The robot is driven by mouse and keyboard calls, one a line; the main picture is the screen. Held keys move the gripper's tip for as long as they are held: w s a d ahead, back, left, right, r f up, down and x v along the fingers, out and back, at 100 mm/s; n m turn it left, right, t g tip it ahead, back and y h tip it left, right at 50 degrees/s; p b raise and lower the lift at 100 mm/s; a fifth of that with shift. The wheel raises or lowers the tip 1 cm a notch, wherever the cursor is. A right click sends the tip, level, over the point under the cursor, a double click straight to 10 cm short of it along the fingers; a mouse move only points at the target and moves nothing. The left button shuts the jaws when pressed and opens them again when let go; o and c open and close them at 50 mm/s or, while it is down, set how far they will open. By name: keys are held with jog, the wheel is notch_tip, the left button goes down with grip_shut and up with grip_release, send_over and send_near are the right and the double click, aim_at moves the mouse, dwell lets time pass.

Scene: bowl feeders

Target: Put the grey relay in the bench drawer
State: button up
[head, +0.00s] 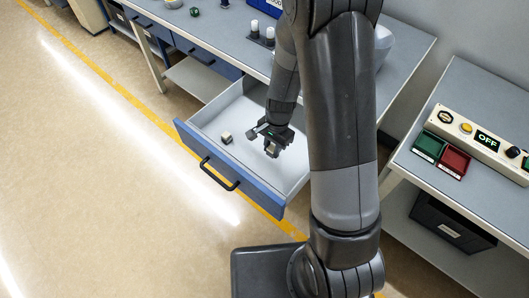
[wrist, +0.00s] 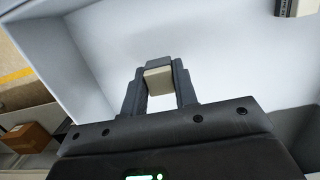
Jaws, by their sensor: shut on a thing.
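The bench drawer (head: 262,192) is pulled open, with a blue front, a black handle and a pale inside. My gripper (head: 272,148) reaches down into it, right of its middle. In the wrist view my gripper (wrist: 159,84) is shut on a small grey-beige block, the grey relay (wrist: 158,77), with the drawer's pale floor (wrist: 230,60) behind it. I cannot tell whether the relay touches the floor. My fingers hide part of it.
Another small pale and dark block (head: 226,138) lies in the drawer, left of my gripper; a block (wrist: 297,7) shows at the wrist view's top edge. The workbench (head: 225,35) is behind. A control panel (head: 478,143) and green and red trays (head: 455,161) sit on the right bench.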

aim_at(263, 162)
jog(key=a+f, duration=0.1)
jog(key=a, duration=0.1)
jog(key=shift+w+a+f, duration=0.35)
jog(key=shift+w, duration=0.05)
jog(key=shift+f, duration=2)
jog(key=shift+f, duration=0.1)
jog(key=o, duration=1)
